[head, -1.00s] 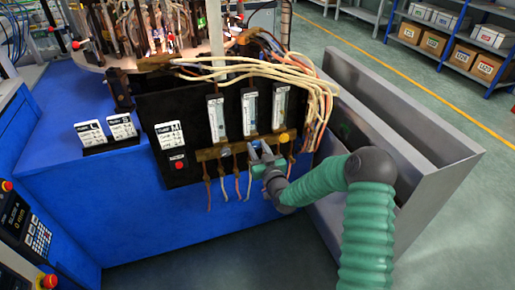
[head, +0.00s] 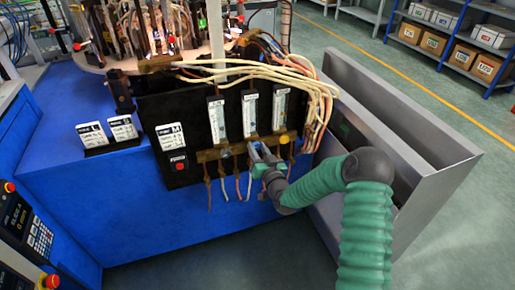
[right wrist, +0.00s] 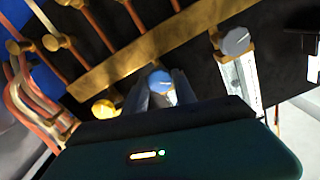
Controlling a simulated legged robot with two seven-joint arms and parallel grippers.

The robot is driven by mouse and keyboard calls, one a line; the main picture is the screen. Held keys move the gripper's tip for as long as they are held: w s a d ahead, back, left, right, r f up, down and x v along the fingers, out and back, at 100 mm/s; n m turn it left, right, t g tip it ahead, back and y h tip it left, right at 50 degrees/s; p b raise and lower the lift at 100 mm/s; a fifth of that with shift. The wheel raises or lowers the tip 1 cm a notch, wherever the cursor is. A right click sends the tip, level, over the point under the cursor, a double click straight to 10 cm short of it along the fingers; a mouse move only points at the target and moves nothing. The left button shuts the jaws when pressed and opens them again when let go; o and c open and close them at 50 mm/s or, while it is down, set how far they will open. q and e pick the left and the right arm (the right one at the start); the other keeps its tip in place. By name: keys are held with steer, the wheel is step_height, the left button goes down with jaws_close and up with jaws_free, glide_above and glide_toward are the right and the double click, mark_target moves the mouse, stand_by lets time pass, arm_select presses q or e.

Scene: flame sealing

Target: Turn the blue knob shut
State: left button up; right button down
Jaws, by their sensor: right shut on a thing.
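The blue knob (right wrist: 160,82) shows in the right wrist view between the fingers of my right gripper (right wrist: 160,93). The fingers lie on both sides of the knob and are shut on it. My left gripper is not in view.
A yellow knob (right wrist: 104,108) sits close to one side of my right gripper, and a grey knob (right wrist: 235,41) sits on the other side. Tubes (head: 239,187) hang below the bar. A grey metal bin (head: 425,185) stands to the right, beside my arm.

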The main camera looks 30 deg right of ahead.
steer(key=m+p, duration=0.1)
steer(key=m, duration=0.4)
steer(key=shift+d+m+p, duration=0.15)
steer(key=shift+m+p, duration=0.15)
steer(key=m, duration=0.2)
steer(key=m+p, duration=0.1)
steer(key=m, duration=0.2)
steer(key=shift+s+d+f+m, duration=0.1)
steer(key=shift+f+m, duration=0.05)
steer(key=shift+m, duration=0.15)
steer(key=c, duration=1.4)
jaws_free()
steer(key=shift+c, duration=0.2)
steer(key=o, duration=0.4)
